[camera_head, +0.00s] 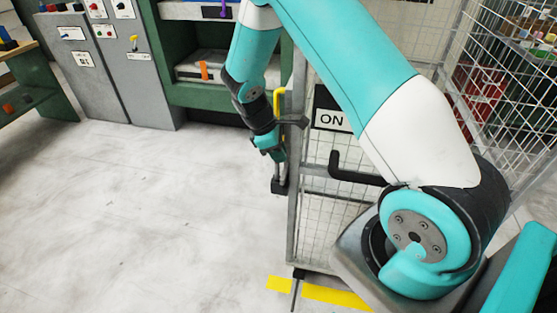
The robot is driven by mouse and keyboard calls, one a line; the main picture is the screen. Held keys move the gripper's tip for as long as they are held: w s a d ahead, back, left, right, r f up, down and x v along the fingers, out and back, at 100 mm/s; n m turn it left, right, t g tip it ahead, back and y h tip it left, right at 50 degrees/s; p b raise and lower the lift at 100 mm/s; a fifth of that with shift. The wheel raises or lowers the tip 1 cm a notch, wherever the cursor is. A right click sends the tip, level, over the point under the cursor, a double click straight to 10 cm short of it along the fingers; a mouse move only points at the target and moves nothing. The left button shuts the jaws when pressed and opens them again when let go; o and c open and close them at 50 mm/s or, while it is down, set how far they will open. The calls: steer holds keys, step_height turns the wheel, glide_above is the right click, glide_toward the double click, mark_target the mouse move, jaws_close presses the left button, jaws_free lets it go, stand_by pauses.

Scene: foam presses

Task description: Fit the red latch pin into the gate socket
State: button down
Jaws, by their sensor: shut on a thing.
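My gripper (274,160) points down at the left edge of the mesh gate (325,215). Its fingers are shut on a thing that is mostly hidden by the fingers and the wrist. No red shows there, so I cannot tell the red latch pin apart. A small black block (279,187) sits just below the fingertips, beside the gate's grey post. I cannot tell if it is the gate socket or if the held thing touches it. A yellow bent rod (280,98) stands upright by the post behind my wrist, near a black bracket (299,122).
The gate bears an "ON" sign (331,119) and a black handle (350,171). A mesh cage (490,75) stands at the right. A green press (185,98) and grey control cabinets (139,80) stand at the back. Yellow floor marks (322,294) lie below the gate. Floor at left is clear.

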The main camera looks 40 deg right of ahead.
step_height(320, 180, down, 4)
steer(key=shift+f+p, duration=0.1)
steer(key=shift+p, duration=0.45)
steer(key=c, duration=1.1)
jaws_free()
steer(key=a+r+t+y+b, duration=0.15)
steer(key=a+r, duration=0.25)
steer(key=r, duration=0.4)
steer(key=a+r+b, duration=0.2)
steer(key=a+r, duration=0.2)
steer(key=r, duration=0.4)
steer(key=s+a+r+m+y, duration=0.1)
steer(key=s+a+r+y, duration=0.1)
steer(key=s, duration=0.5)
steer(key=s+a+r+m+t+y, duration=0.1)
steer(key=s+a+r+y, duration=0.1)
steer(key=s+a+r, duration=0.3)
steer(key=s+a+r+y, duration=0.2)
steer(key=s+a+r, duration=0.2)
steer(key=s+a, duration=0.3)
steer(key=s, duration=0.3)
steer(key=shift+a+r+m, duration=0.2)
steer(key=shift+a+m, duration=0.05)
steer(key=shift+m, duration=0.15)
